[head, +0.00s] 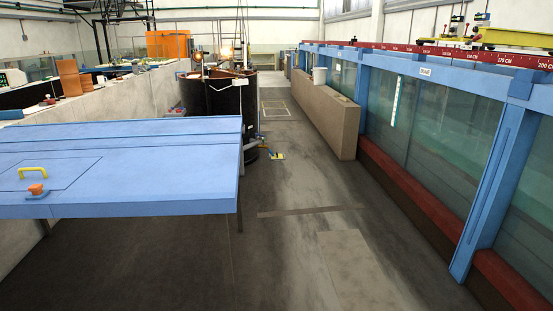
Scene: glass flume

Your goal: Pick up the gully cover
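I cannot tell for certain which thing is the gully cover. A dark narrow strip (312,211) lies flat across the grey floor ahead. A paler rectangular panel (370,270) lies in the floor nearer to me, right of the middle. Farther off, a light-edged rectangle (275,108) is set in the floor. A yellow handle (33,173) and a small orange knob-like piece (37,190) are on the blue bench top, by a thin rectangular outline. Neither of my grippers is in view.
The blue bench (150,170) stands close on the left. A black round tank (220,105) stands beyond it, with a small yellow item (277,156) on the floor nearby. A beige low wall (325,110) and the blue-framed glass flume (440,125) line the right.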

